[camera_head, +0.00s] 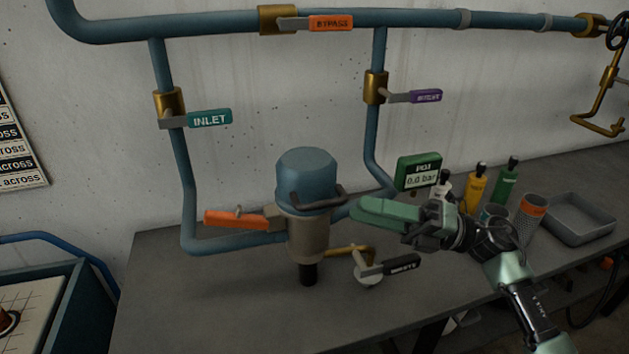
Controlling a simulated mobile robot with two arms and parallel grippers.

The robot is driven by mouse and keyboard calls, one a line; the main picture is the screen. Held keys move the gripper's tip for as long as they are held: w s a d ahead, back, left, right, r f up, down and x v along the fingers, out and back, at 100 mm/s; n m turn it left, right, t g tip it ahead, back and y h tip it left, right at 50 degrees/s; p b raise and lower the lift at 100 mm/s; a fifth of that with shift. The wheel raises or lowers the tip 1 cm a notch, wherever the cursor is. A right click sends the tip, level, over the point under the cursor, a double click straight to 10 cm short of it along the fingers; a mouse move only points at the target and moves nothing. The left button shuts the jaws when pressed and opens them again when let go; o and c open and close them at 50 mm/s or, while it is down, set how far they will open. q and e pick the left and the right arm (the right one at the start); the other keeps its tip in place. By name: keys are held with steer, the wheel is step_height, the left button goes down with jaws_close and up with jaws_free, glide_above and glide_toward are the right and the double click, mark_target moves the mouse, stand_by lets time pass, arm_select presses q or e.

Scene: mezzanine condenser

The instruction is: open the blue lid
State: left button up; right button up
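The blue lid (306,170) is a domed cap seated on top of a beige canister (307,238). A dark bar handle (322,201) sticks out at the lid's lower right side. My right gripper (357,211), with green fingers, comes in from the right and points left toward the lid. Its fingertips are just right of the handle in the picture; I cannot tell whether they touch it. The fingers overlap in this view, so their opening is hidden. My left gripper is out of view.
An orange lever (236,218) lies left of the canister. A black-handled valve (402,264) is below my gripper. A gauge reading 0.0 bar (419,172), several bottles, an orange-banded mesh cylinder (532,218) and a grey tray (580,222) are right. The bench (190,310) is clear at front left.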

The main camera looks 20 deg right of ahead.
mark_target(327, 201)
steer(key=shift+n+g, duration=0.4)
steer(key=shift+n, duration=0.1)
steer(key=x, duration=0.2)
steer(key=p+x, duration=0.1)
steer(key=s+p+x, duration=0.1)
steer(key=x, duration=0.1)
steer(key=shift+w+a+r, duration=0.15)
steer(key=shift+a+r, duration=0.25)
steer(key=shift+p+x, duration=0.3)
steer(key=shift+x, duration=0.6)
steer(key=shift+w+f, duration=0.1)
steer(key=shift+f, duration=0.1)
steer(key=c, duration=0.5)
jaws_close()
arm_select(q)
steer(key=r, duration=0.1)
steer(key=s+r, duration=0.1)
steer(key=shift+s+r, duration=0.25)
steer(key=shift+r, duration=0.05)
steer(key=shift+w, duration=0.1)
